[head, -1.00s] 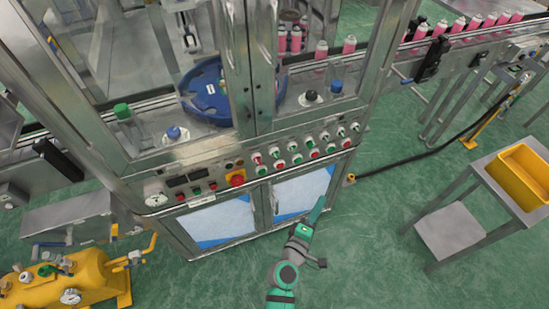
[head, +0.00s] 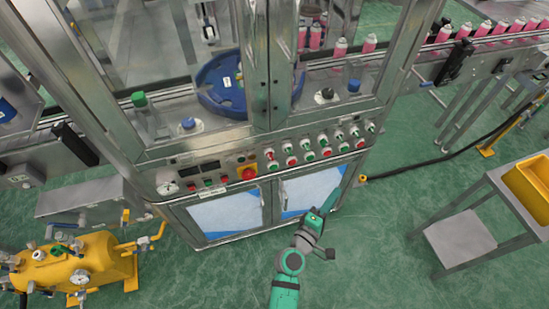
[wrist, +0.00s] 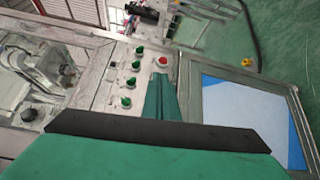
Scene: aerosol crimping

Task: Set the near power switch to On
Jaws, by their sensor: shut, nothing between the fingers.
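The control panel on the machine's front shows in the head view. I cannot tell which control is the near power switch; labels are too small to read. My gripper (head: 336,188) is shut and empty, in front of the right cabinet door, below the panel's right end. In the wrist view the gripper (wrist: 160,82) points at the panel, beside several green knobs (wrist: 128,102) and a red button (wrist: 162,61), without visible contact.
Glass-doored machine framing rises above the panel. A yellow tank (head: 75,262) with valves stands at lower left. A metal stand (head: 460,243) with a yellow tray (head: 530,185) is at right. A black cable (head: 420,160) crosses the floor. Green floor lies clear around the arm.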

